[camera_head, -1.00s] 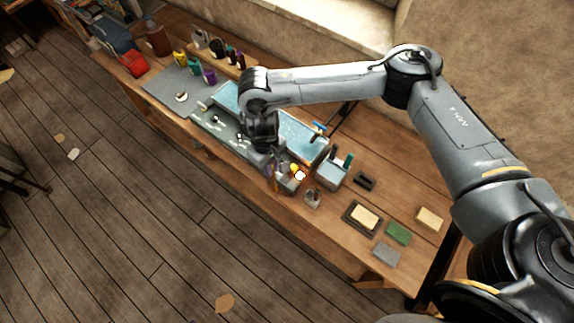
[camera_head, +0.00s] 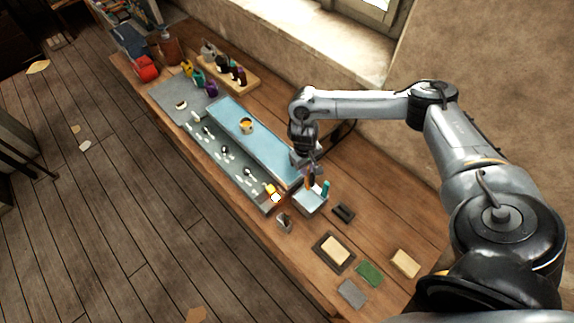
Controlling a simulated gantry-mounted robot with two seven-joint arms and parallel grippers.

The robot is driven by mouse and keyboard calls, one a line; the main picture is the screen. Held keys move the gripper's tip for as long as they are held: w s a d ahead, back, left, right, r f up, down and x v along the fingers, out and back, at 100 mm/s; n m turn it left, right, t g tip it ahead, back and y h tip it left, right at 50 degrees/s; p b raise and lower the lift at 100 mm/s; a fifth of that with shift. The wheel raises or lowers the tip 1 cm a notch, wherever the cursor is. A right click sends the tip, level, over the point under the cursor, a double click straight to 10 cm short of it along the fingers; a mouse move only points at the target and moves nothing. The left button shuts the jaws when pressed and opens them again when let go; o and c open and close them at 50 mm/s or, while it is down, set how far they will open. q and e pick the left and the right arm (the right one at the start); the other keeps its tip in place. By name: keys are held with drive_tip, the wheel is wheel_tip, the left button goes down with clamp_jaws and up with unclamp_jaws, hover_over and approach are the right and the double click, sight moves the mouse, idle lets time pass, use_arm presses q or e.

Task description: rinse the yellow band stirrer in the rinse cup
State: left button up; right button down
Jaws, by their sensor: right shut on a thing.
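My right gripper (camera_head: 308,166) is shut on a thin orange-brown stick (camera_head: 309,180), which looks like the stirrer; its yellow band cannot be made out. The gripper is over the right end of the blue tray, beside a small pale square container (camera_head: 311,204), which may be the rinse cup. The stick points down at the container's far left side. I cannot tell whether its tip is inside. A teal-topped tool (camera_head: 325,187) stands at the container's right side. A small cup with yellow contents (camera_head: 246,126) stands on the blue tray. My left gripper is out of view.
The long blue tray (camera_head: 228,112) and a grey strip with spoons and small pieces (camera_head: 214,152) lie along the bench. A small grey holder (camera_head: 284,223), a dark block (camera_head: 343,212), a framed pale block (camera_head: 334,251) and a green pad (camera_head: 369,273) sit to the right. Bottles stand at the back left.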

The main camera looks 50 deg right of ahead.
sight(307, 187)
drive_tip(key=shift+s+f, duration=0.65)
drive_tip(key=shift+f, duration=0.05)
wheel_tip(307, 187, down, 5)
drive_tip(key=b, duration=0.6)
drive_tip(key=shift+d, duration=0.1)
drive_tip(key=shift+f+b, duration=0.7)
drive_tip(key=shift+f, duration=0.8)
drive_tip(key=shift+f+b, duration=0.45)
drive_tip(key=shift+f, duration=1.35)
